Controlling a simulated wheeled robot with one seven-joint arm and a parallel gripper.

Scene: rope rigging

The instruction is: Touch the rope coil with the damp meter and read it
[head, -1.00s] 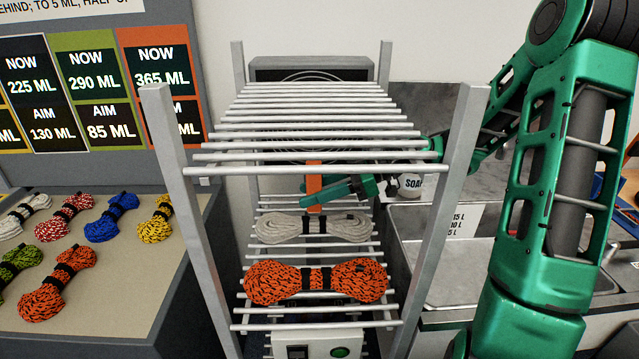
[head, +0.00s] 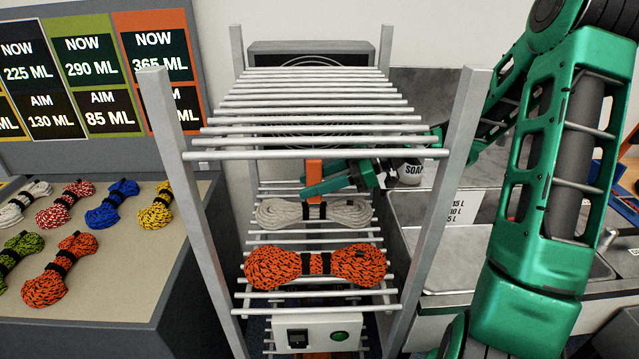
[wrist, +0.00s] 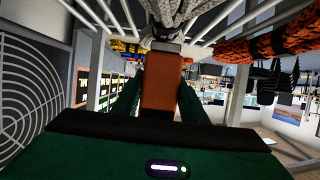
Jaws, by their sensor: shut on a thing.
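The damp meter (head: 314,172) is an orange block, upright in the head view, with its lower end at the back edge of the grey-white rope coil (head: 270,214). My gripper (head: 338,180) is shut on it, reaching in from the right between the rack's shelves. In the wrist view the meter (wrist: 162,85) stands between my green fingers (wrist: 160,100), its far end close under the grey coil (wrist: 178,14). I cannot tell whether they touch. No reading is legible. An orange-and-black rope coil (head: 272,266) lies in front of the grey one.
The metal rack (head: 456,150) has barred shelves above and below my gripper and posts around it. A control box (head: 318,333) with a green button sits low in front. Several coils lie on the left table (head: 110,275). A sink (head: 425,215) is at right.

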